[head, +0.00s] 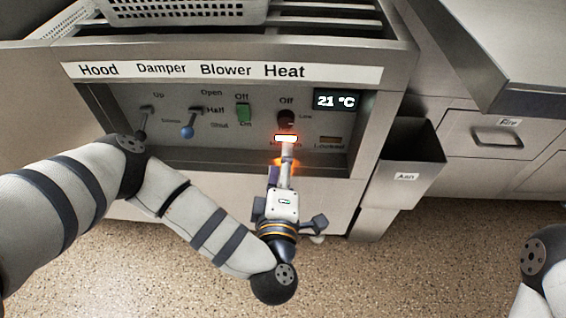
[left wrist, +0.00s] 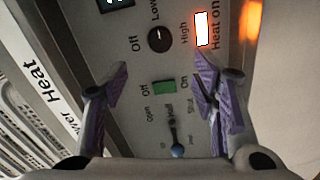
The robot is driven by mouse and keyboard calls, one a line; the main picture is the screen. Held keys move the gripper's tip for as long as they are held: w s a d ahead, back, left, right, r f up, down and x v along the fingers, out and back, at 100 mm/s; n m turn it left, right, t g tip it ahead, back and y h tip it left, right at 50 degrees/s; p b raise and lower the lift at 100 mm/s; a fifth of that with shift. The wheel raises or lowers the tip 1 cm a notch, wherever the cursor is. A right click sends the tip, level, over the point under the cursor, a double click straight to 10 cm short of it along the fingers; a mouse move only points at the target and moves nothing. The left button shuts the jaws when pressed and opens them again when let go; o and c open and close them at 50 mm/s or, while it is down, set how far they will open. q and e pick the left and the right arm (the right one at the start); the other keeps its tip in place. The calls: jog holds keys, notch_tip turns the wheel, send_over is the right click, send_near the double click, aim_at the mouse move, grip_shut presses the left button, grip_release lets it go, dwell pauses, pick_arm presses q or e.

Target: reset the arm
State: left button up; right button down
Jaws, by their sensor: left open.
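My left arm reaches across the front of the control panel (head: 215,115). Its gripper (head: 282,168) is just below the dark Heat knob (head: 286,118) in the head view. In the left wrist view the two purple-padded fingers (left wrist: 163,95) stand wide apart with nothing between them. The Heat knob (left wrist: 159,39) shows beyond the fingers and clear of them. The "Heat on" lamp (left wrist: 202,30) glows white with an orange glow beside it. My right gripper is out of view; only part of that arm shows at the right edge.
The panel also has a Hood lever (head: 143,120), a blue-ended Damper lever (head: 188,131) and a green Blower switch (head: 244,112). The display (head: 337,101) reads 21 °C. A grey bin (head: 405,165) labelled "Ash" hangs at right. A white perforated basket (head: 185,11) sits above. Open floor lies below.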

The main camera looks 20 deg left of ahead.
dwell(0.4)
pick_arm(q)
jog(key=s+d+f+m+g+h+p, duration=0.3)
jog(key=s+d+m+h+p, duration=0.1)
jog(key=s+d+m+h, duration=0.4)
jog(key=s+d+f+m+g+h+p, duration=0.1)
jog(key=s+f+m+g+p, duration=0.2)
jog(key=s, duration=0.4)
jog(key=s+d+m+g+h+p, duration=0.1)
jog(key=s+m+g, duration=0.2)
jog(key=s+g, duration=0.3)
jog(key=s+a+r+m+g+y+p, duration=0.2)
jog(key=s+a+g, duration=0.1)
jog(key=s+a, duration=0.6)
jog(key=s+a+r+m+g+y+p, duration=0.2)
jog(key=s+a+g+y, duration=0.1)
jog(key=s+a, duration=0.7)
jog(key=shift+s+r+m+g, duration=0.3)
jog(key=shift+s+r+g, duration=0.1)
jog(key=shift+g, duration=0.2)
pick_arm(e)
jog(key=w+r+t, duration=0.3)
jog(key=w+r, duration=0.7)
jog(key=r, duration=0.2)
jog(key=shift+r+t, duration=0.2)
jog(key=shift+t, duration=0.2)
